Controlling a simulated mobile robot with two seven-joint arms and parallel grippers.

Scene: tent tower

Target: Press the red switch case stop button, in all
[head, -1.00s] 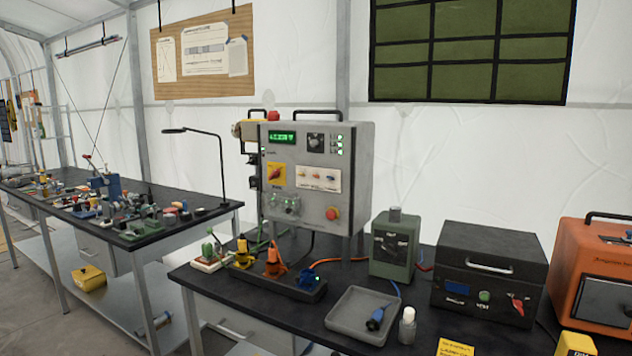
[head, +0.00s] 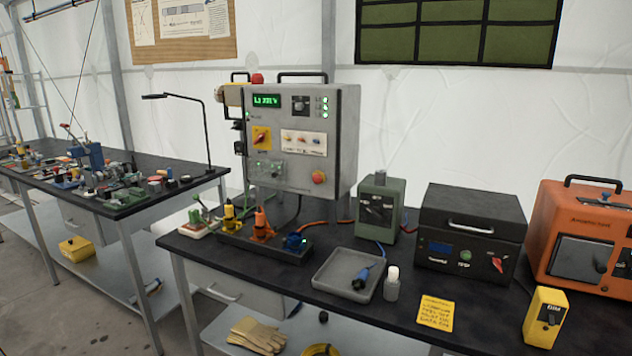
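The grey switch case (head: 301,138) stands on the black workbench, a little left of the middle of the head view. A lit green display (head: 266,101) and a red-yellow rotary switch (head: 261,138) are on the same panel. Small green lights glow at its upper right. Nothing covers the button. Neither of my grippers is in view.
The black workbench (head: 262,265) carries a row of coloured plugs, a grey tray (head: 334,279), a green box (head: 377,210), a black case (head: 470,229), an orange box (head: 590,232) and a yellow device (head: 545,317). Gloves (head: 257,334) lie below. A second cluttered bench stands left.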

